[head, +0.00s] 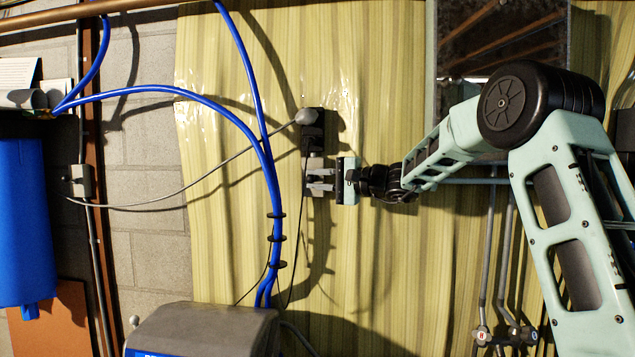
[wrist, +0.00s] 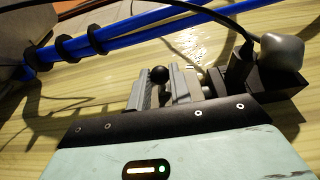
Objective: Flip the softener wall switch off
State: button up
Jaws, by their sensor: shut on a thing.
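My gripper (head: 318,177) is at the wall, just below a black wall box (head: 313,128). In the wrist view the grey fingers of my gripper (wrist: 164,90) are close together, with a small black ball-shaped knob (wrist: 160,74) between them. It appears to be the softener wall switch, and the jaws are shut on it. The fingers hide its base, so I cannot tell its on or off position. The black box also shows in the wrist view (wrist: 278,84), right of the fingers, with a grey plug (wrist: 282,50) in it.
Blue hoses (head: 271,185) run down the wall left of my gripper. A thin grey cable (head: 215,168) runs left from the plug. A grey-topped unit (head: 205,328) stands below. A dark panel (head: 500,40) is at the upper right, with pipes (head: 487,250) below it.

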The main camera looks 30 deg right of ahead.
jog(key=shift+d+f, duration=0.1)
jog(key=shift+f, duration=0.05)
jog(key=shift+f+b, duration=0.4)
jog(key=shift+b, duration=0.6)
jog(key=shift+w+f+b, duration=0.1)
jog(key=shift+f+b, duration=0.1)
jog(key=shift+b, duration=0.45)
jog(key=shift+r, duration=0.1)
jog(key=o, duration=0.8)
jog(key=shift+o, duration=0.2)
